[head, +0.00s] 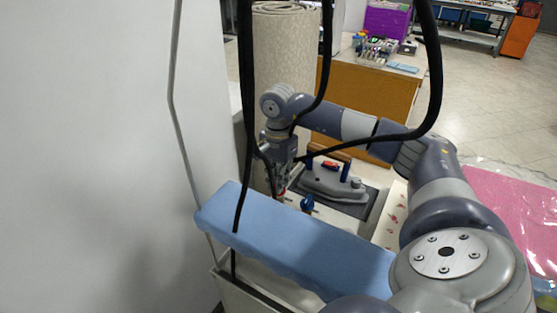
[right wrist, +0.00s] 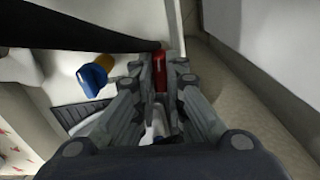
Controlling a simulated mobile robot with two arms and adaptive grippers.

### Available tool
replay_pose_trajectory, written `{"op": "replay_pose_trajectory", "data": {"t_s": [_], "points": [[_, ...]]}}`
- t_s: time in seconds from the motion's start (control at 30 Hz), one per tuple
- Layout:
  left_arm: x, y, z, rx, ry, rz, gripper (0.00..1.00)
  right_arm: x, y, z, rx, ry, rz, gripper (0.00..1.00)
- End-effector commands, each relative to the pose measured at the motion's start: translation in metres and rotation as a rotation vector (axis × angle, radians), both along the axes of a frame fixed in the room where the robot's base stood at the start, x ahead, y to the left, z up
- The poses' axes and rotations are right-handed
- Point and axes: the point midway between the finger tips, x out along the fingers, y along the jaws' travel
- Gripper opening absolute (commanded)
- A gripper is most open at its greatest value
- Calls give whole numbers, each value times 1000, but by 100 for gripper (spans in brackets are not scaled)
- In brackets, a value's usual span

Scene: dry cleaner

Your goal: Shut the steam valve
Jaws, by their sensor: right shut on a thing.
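My right gripper (head: 281,187) points down behind the far end of the blue ironing board. In the right wrist view its fingers (right wrist: 163,90) are closed around a small red handle (right wrist: 160,76), which looks like the steam valve's handle. In the head view only a speck of red shows at the fingertips, and the valve body is hidden. A blue knob (head: 307,203) is just right of the gripper; a blue piece with a yellow end (right wrist: 93,77) shows left of the fingers in the wrist view. My left gripper is not in view.
The blue padded board (head: 290,235) lies in front of the gripper. A grey iron (head: 335,184) rests on a dark mat to the right. A rolled beige carpet (head: 285,50) stands behind. Black hoses (head: 246,100) hang close to the arm. A white wall (head: 90,150) fills the left.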

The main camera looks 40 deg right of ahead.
Motion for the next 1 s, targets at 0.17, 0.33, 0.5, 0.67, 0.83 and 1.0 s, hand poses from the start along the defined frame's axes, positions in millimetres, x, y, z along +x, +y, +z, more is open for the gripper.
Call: {"op": "replay_pose_trajectory", "data": {"t_s": [0.17,0.33,0.5,0.67,0.83,1.0], "points": [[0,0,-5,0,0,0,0,2,0,1,1,-7,78,0],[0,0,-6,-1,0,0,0,1,0,2,2,-6,119,0],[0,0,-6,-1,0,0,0,1,0,2,1,-6,134,0],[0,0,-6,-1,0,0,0,1,0,2,1,-6,136,0],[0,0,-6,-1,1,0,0,1,0,2,1,-6,136,0],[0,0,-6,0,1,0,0,1,0,2,1,-5,135,32]]}}
